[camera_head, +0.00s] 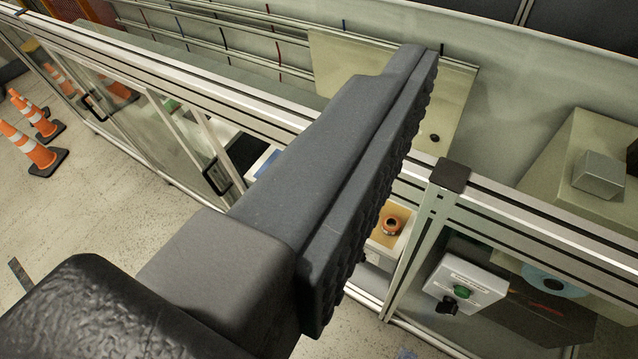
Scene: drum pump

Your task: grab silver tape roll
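My gripper (418,62) fills the middle of the view, dark grey, slanting up and to the right. One finger with a ridged pad on its right side shows; a second finger cannot be made out, so its opening is unclear. No roll is plainly silver. A pale blue ring (556,280) with a dark hole lies at the lower right. I cannot tell whether either is the tape roll.
A metal-framed enclosure with a top rail (520,205) and a post (415,245) crosses the view. A white control box (466,286) with a green button is right of the post. A grey block (598,175) is at right. Orange cones (30,148) stand on open floor at left.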

